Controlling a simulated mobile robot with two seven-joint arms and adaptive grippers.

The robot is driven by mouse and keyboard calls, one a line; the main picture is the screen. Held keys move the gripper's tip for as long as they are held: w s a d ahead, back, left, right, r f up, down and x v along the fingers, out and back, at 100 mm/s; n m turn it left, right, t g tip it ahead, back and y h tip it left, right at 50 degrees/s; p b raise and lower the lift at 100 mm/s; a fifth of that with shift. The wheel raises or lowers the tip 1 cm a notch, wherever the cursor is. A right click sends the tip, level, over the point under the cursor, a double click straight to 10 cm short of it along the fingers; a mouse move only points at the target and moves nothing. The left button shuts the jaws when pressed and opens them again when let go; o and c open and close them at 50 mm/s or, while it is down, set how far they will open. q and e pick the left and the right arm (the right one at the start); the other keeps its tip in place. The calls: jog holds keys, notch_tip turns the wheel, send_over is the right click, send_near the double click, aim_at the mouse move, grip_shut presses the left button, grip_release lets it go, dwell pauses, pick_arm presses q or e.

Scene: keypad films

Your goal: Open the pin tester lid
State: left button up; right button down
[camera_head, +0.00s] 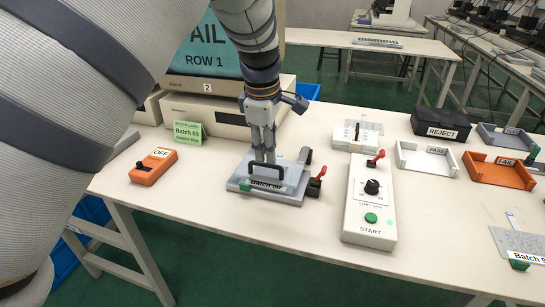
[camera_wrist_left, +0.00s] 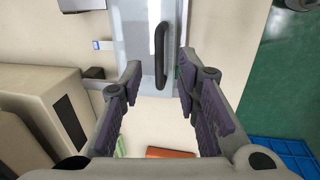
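The pin tester (camera_head: 240,187) is a grey, flat box on the table with a black handle (camera_head: 251,172) standing on its lid. Its lid lies flat and looks closed. A red-topped lever (camera_head: 318,183) stands at its right side. My left gripper (camera_head: 264,158) points down over the lid, right at the handle. In the left wrist view the two purple-padded fingers (camera_wrist_left: 160,80) are apart, with the black handle (camera_wrist_left: 160,55) near the gap between their tips. I cannot tell whether they touch it. My right gripper is not in view.
A grey control box (camera_head: 368,223) with a green START button stands right of the tester. An orange OFF box (camera_head: 153,166) lies left. Behind are a screen reading "AIL ROW 1" (camera_head: 205,45) and a green batch card (camera_head: 188,133). PASS (camera_head: 427,170) and FAIL (camera_head: 500,178) trays are right.

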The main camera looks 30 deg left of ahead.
aim_at(270, 165)
pick_arm(q)
jog(key=f, duration=0.2)
jog(key=w+f, duration=0.1)
jog(key=f, duration=0.1)
jog(key=shift+a+f, duration=0.1)
jog(key=shift+f, duration=0.05)
grip_shut()
jog(key=shift+w, duration=0.1)
